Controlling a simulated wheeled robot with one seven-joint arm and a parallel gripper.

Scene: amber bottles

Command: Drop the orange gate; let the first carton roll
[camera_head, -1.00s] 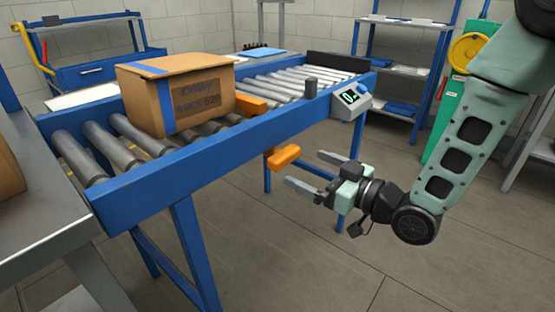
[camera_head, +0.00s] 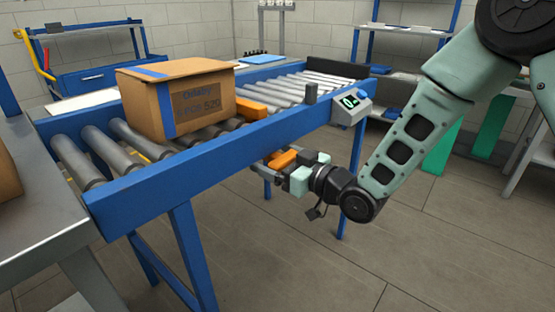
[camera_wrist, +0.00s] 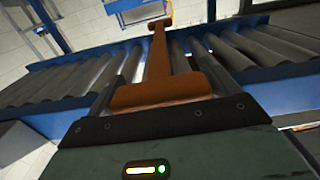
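The carton (camera_head: 178,98), brown with blue tape and dark print, sits on the rollers at the left of the conveyor. The orange gate (camera_head: 254,103) stands up between rollers just right of it. Its orange handle (camera_head: 283,158) sticks out below the near blue rail. My gripper (camera_head: 268,163) is at this handle, with its fingers apart on either side; contact cannot be told. In the wrist view the handle's crossbar (camera_wrist: 162,92) lies close in front of my gripper, with an orange shaft running away under the rollers.
The blue conveyor rail (camera_head: 200,165) runs just above my gripper. A small display box (camera_head: 350,107) is fixed to the rail's right end. A grey table (camera_head: 35,200) stands at the left. The floor in front is clear.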

